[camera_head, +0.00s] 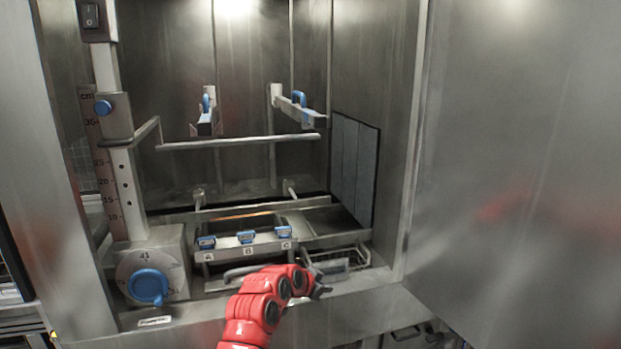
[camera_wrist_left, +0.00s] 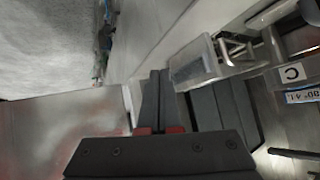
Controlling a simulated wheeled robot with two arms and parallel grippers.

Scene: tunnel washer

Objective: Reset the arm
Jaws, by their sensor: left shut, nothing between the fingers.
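My red left arm comes up from the bottom of the head view. Its left gripper (camera_head: 318,287) is at the front sill of the washer opening, right of the middle. In the left wrist view the two dark fingers (camera_wrist_left: 158,80) lie together, with nothing between them. A small wire basket (camera_head: 340,264) is just behind the gripper. The tray with blue clips (camera_head: 246,250), labelled A, B and C, is behind and left of it. The label C (camera_wrist_left: 292,73) shows at the right of the wrist view. My right gripper is in neither view.
A blue dial (camera_head: 148,286) sits at the lower left under an upright scale (camera_head: 92,150). A horizontal bar (camera_head: 240,142) and two blue-handled brackets stand above the tray. A large metal door panel (camera_head: 520,170) fills the right side. The space above the tray is open.

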